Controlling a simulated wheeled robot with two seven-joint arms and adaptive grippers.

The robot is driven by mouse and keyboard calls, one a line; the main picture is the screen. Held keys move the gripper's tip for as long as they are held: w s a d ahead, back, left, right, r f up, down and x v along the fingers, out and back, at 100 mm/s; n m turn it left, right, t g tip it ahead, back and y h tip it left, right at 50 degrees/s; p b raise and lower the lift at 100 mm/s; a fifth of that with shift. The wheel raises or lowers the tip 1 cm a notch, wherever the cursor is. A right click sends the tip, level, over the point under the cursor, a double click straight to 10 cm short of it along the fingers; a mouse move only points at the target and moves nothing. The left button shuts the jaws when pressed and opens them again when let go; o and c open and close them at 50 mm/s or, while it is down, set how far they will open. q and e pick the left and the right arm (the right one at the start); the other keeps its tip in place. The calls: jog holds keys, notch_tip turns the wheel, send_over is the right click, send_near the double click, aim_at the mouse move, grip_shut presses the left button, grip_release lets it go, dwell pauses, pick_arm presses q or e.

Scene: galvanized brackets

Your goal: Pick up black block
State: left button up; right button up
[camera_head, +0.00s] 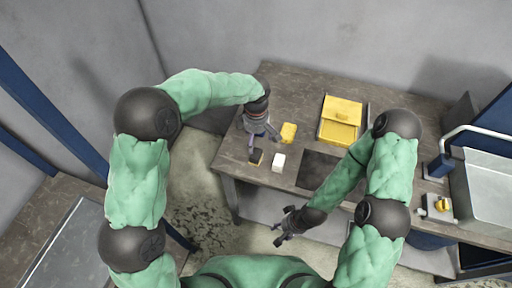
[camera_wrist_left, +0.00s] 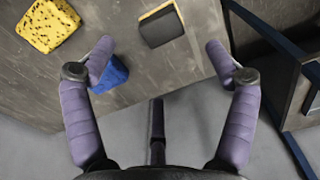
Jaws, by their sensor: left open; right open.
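The black block (camera_head: 256,156) lies near the front left edge of the worktop, with a pale tan edge. In the left wrist view the black block (camera_wrist_left: 161,27) sits ahead, between and beyond the fingertips. My left gripper (camera_head: 262,137) is above the worktop beside the block; in its wrist view the gripper (camera_wrist_left: 159,48) is open with nothing between its fingers. A blue block (camera_wrist_left: 111,73) shows there, partly behind one finger. My right gripper (camera_head: 283,230) is open and empty, low in front of the worktop.
A yellow container (camera_head: 341,119) stands farther back. A dark flat panel (camera_head: 316,170) lies right of the white block. A sink (camera_head: 487,184) is at the far right.

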aim_at(256, 153)
pick_arm(q)
jog(key=f+b, duration=0.1)
jog(key=f, duration=0.5)
jog(key=shift+s, duration=0.2)
notch_tip(256, 153, down, 5)
jog(key=shift+r+b, duration=0.2)
jog(key=shift+b, duration=0.35)
jog(key=c, duration=1.6)
jog(key=shift+o, duration=0.2)
jog(key=shift+r, duration=0.6)
notch_tip(256, 153, up, 2)
jog(key=shift+r+p, duration=0.2)
jog(key=shift+p, duration=0.3)
jog(key=s+r+p, duration=0.1)
jog(key=s+r, duration=0.8)
jog(key=s, duration=0.5)
jog(key=shift+r+p, duration=0.25)
jog(key=shift+p, duration=0.15)
